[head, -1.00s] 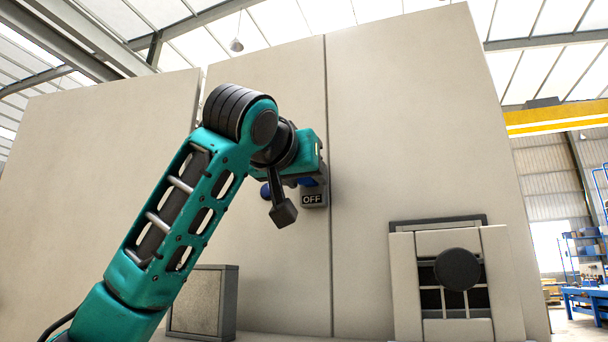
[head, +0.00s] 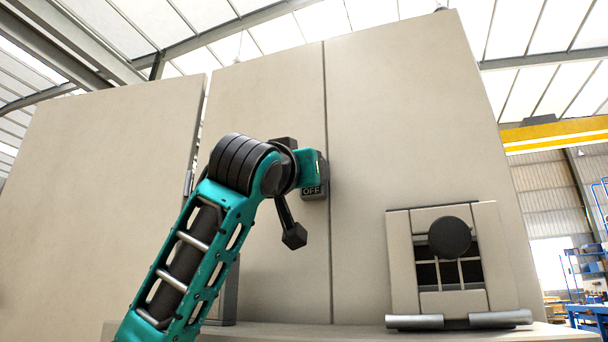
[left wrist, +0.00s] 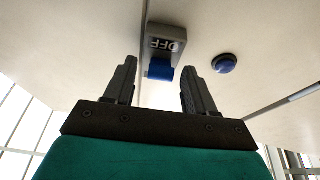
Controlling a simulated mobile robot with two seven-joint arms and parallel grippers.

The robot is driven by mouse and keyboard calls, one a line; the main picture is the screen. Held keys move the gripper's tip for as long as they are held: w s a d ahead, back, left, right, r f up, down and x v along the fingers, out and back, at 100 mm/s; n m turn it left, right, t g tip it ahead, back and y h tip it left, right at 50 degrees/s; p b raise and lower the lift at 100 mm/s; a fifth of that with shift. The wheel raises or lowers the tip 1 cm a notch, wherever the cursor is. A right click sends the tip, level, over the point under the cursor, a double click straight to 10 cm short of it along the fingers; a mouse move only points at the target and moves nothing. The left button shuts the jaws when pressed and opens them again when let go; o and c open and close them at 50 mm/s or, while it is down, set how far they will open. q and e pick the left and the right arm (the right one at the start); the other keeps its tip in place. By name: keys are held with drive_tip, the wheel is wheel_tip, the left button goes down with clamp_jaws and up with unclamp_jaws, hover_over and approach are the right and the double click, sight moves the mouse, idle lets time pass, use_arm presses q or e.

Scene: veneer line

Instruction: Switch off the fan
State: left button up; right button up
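A grey switch box marked OFF (head: 312,191) is on the tall beige panel, partly covered by my left wrist in the head view. In the left wrist view the box (left wrist: 166,38) appears upside down, with a blue lever (left wrist: 160,71) at its near end. My left gripper (left wrist: 158,84) is open; its fingers stand either side of the lever in the picture, with no visible contact. Its fingers are hidden in the head view. A square unit with a black round hub and dark openings (head: 448,239), perhaps the fan, stands at right. My right gripper is out of view.
A dark-framed box (head: 228,290) is partly hidden behind my left arm. A ledge (head: 365,333) runs along the panel's foot. The panel area between switch and square unit is clear.

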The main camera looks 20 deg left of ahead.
use_arm(q)
drive_tip(key=shift+o, duration=0.3)
drive_tip(key=shift+s, duration=0.1)
drive_tip(key=b+v, duration=0.3)
drive_tip(key=v, duration=0.9)
drive_tip(key=shift+s+b, duration=0.3)
drive_tip(key=shift+s, duration=0.05)
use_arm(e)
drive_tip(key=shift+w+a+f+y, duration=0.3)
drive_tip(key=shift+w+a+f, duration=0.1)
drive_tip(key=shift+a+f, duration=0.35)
use_arm(q)
drive_tip(key=shift+f, duration=0.15)
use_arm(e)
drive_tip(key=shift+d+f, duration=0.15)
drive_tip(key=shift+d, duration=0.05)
